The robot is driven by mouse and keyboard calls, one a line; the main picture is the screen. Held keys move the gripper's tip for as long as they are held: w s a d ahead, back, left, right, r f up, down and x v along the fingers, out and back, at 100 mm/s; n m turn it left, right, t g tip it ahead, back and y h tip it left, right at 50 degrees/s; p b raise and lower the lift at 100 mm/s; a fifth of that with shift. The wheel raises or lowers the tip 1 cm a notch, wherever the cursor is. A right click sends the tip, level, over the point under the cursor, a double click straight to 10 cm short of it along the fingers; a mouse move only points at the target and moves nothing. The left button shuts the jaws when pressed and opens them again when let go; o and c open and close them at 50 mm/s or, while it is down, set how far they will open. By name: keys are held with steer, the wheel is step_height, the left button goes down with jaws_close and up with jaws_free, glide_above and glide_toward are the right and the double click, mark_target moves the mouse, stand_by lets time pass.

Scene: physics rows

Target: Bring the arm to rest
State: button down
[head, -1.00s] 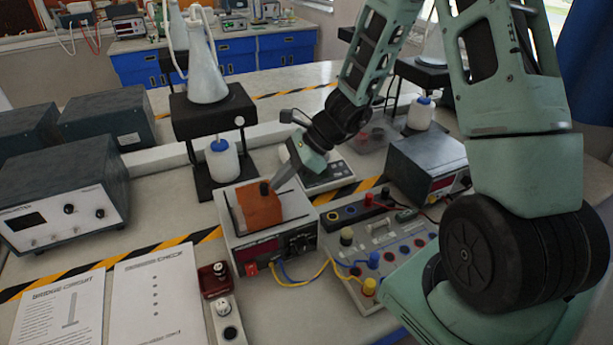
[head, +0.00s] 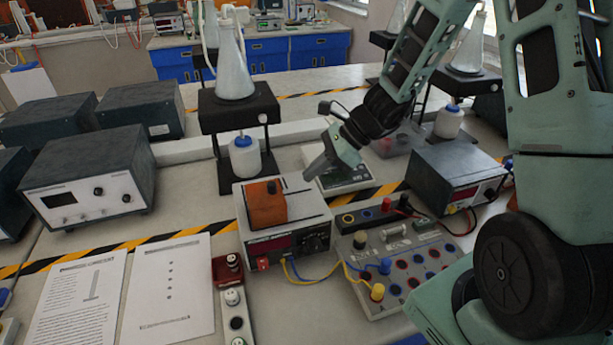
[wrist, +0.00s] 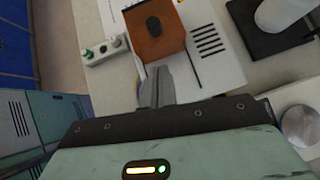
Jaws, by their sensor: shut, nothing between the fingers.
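My gripper (head: 316,170) is shut and empty in the head view, held in the air to the right of an orange block and in front of a digital scale. The arm comes down from the upper right. In the wrist view the closed fingers (wrist: 156,86) point toward the orange block (wrist: 155,35), with a small gap between them. In the head view the orange block (head: 267,205), with a dark knob on top, sits on a white power supply (head: 300,240).
A terminal board (head: 395,265) with yellow and blue leads lies in front. A dark meter box (head: 455,172) stands right. A flask (head: 234,70) stands on a black stand (head: 240,112) behind. The scale (head: 345,178) is close to my gripper. Printed sheets (head: 170,285) lie front left.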

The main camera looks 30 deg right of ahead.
steer(key=v, duration=0.7)
steer(key=shift+d+r, duration=0.2)
steer(key=shift+r, duration=0.05)
steer(key=s+a+r+n+g+h, duration=0.1)
steer(key=s+a+n+g+h, duration=0.25)
steer(key=s+a+n, duration=0.8)
steer(key=s+a+n+h, duration=0.2)
steer(key=s+a+n, duration=0.2)
steer(key=n, duration=0.5)
steer(key=s+a+r+n+h, duration=0.1)
steer(key=s+a+n+h, duration=0.1)
steer(key=s+a+n, duration=0.2)
steer(key=s+n, duration=0.3)
steer(key=n, duration=0.2)
steer(key=shift+a+r, duration=0.15)
steer(key=shift+r, duration=0.1)
steer(key=shift+t, duration=0.25)
